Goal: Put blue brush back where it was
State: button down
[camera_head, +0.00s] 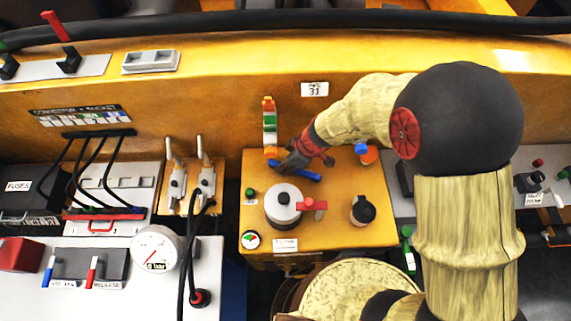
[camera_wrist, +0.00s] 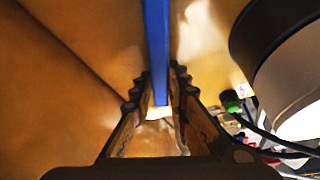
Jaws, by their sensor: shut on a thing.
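The blue brush (camera_head: 308,174) shows as a short blue bar at my gripper (camera_head: 290,163), low over the yellow panel. In the wrist view the blue brush (camera_wrist: 157,45) is a long blue bar running between the two fingers of my gripper (camera_wrist: 160,90). The gripper is shut on it. The rest of the brush is hidden by the fingers or out of view. I cannot tell whether the brush touches the panel.
A grey round canister (camera_head: 284,204) with a red tap stands just in front of my gripper. A striped column (camera_head: 269,122) stands behind left. An orange-and-blue knob (camera_head: 364,153) and black knob (camera_head: 362,209) are to the right. Two levers (camera_head: 190,180) stand left.

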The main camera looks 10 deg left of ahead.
jog(key=shift+f+b, duration=0.2)
jog(key=shift+b, duration=0.1)
jog(key=c, duration=1.8)
grip_release()
jog(key=shift+r, duration=0.1)
jog(key=shift+c, duration=0.2)
jog(key=shift+o, duration=0.5)
